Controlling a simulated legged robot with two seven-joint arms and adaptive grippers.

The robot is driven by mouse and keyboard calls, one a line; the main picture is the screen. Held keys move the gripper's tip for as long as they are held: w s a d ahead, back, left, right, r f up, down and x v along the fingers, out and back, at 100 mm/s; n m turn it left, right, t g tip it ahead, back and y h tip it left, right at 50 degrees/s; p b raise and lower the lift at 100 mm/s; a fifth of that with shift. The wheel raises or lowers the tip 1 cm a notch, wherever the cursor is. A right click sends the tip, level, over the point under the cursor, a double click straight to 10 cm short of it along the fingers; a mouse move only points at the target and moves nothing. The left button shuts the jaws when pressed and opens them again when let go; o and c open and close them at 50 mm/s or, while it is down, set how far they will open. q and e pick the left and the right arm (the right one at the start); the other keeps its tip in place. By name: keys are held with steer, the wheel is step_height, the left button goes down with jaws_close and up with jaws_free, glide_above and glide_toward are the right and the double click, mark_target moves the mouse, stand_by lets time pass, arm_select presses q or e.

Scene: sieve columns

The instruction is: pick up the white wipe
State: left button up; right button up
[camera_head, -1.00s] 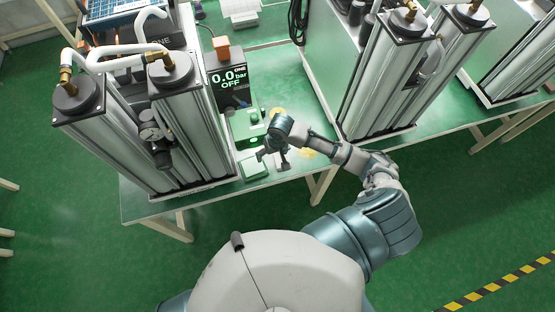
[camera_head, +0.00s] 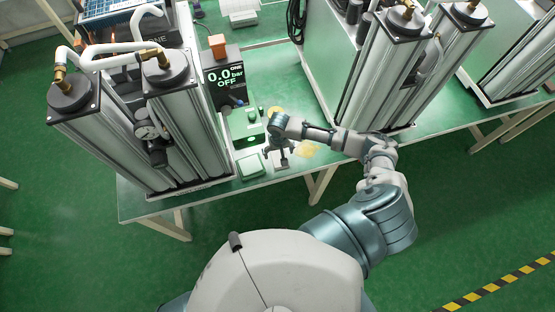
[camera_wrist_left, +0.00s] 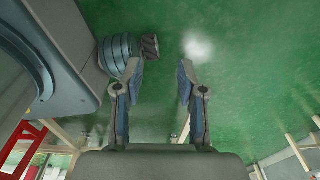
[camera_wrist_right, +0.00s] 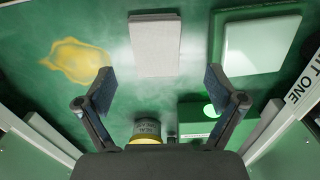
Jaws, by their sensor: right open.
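The white wipe (camera_wrist_right: 155,44) is a flat pale rectangle on the green bench, seen in the right wrist view ahead of my fingers and between their lines. In the head view the wipe (camera_head: 277,161) is partly covered by my right gripper (camera_head: 279,151). In the right wrist view this gripper (camera_wrist_right: 160,76) has its fingers wide apart with nothing between them; the exact gap to the wipe is hard to tell. My left gripper (camera_wrist_left: 160,72) shows only in its own wrist view, open and empty, with green floor beyond it.
A green tray with a white pad (camera_wrist_right: 262,45) lies right of the wipe. A yellow patch (camera_wrist_right: 78,60) lies left. A labelled jar (camera_wrist_right: 146,130) and a green box (camera_head: 246,126) are close by. Tall metal columns (camera_head: 180,120) (camera_head: 390,75) flank the work spot.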

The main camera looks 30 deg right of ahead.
mark_target(280, 156)
steer(key=f, duration=0.1)
steer(key=d+f, duration=0.1)
steer(key=f, duration=0.3)
steer(key=shift+d+f, duration=0.1)
steer(key=shift+d, duration=0.2)
steer(key=shift+a+f, duration=0.1)
steer(key=shift+f, duration=0.15)
steer(key=shift+a+r, duration=0.1)
steer(key=shift+a, duration=0.6)
steer(key=c, duration=0.9)
steer(key=shift+d, duration=0.55)
steer(key=shift+r, duration=0.55)
steer(key=shift+c, duration=0.2)
step_height(280, 156, up, 3)
steer(key=shift+w+f, duration=0.1)
steer(key=shift+f, duration=0.1)
arm_select(q)
steer(key=shift+d, duration=0.85)
arm_select(e)
steer(key=s+a+r, duration=0.1)
steer(key=s+a, duration=0.8)
steer(key=a, duration=0.4)
steer(key=shift+s+a+r, duration=0.15)
steer(key=shift+s+a, duration=0.1)
